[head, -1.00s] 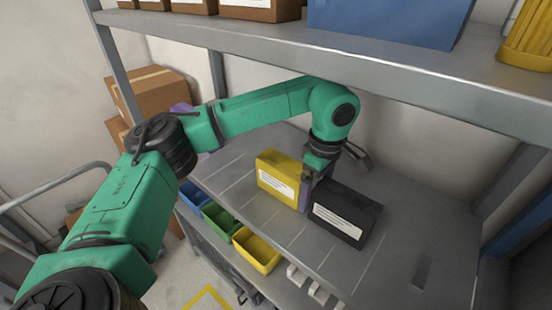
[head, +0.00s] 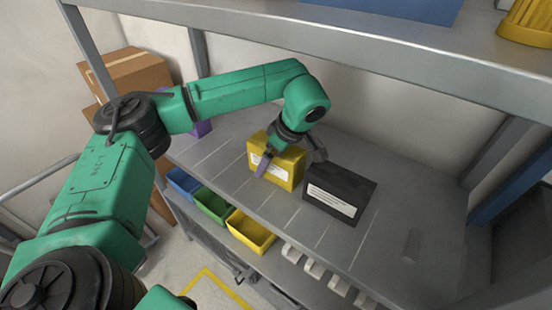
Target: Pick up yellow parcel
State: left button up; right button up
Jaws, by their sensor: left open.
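The yellow parcel (head: 286,174), a box with a white label on its front, stands upright on the grey shelf (head: 235,185). My left gripper (head: 291,164) is open at the parcel. One finger hangs in front of the parcel's labelled face and partly covers the label. The other finger is at its upper right, near the gap to the black box. I cannot tell whether either finger touches the parcel. My right gripper is not in view.
A black box (head: 338,194) with a white label stands close to the right of the parcel. A purple item (head: 203,128) is at the left. Blue, green and yellow bins (head: 250,232) sit below the front edge. An upper shelf (head: 400,62) hangs above.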

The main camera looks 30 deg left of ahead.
pick_arm(q)
jog(key=shift+f, duration=0.25)
dwell(0.3)
grip_shut()
